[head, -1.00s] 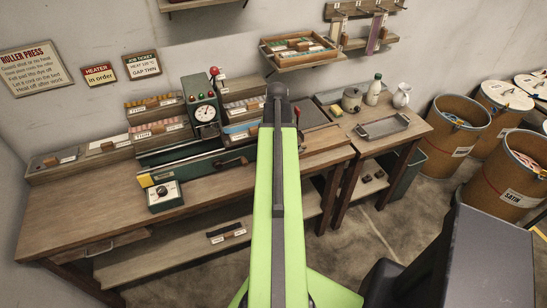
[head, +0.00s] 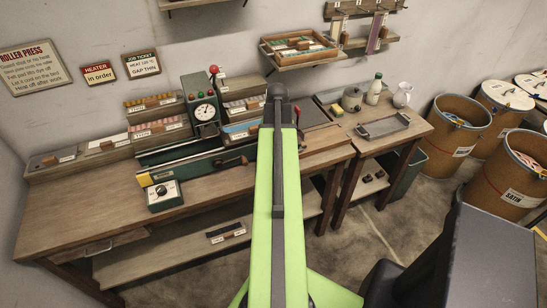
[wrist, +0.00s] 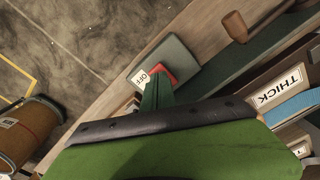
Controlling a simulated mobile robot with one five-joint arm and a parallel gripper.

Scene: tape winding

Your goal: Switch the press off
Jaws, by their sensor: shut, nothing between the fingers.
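The press (head: 205,118) stands on the bench in the head view, with a round gauge and a red knob on top. In the wrist view, a grey-green switch box (wrist: 178,58) carries a red switch (wrist: 161,72) and a white OFF label (wrist: 140,78). My gripper (wrist: 157,88) is shut and empty, with its dark green fingers at the red switch. I cannot tell whether the fingertips touch it, and they partly cover it. The head view hides my gripper and this box behind my arm.
A dial box (head: 164,195) sits near the bench's front left. A crank's wooden knob (wrist: 235,26) is near the switch box. A strip labelled THICK (wrist: 281,88) lies at right in the wrist view. Drums (head: 456,124) stand on the floor at right.

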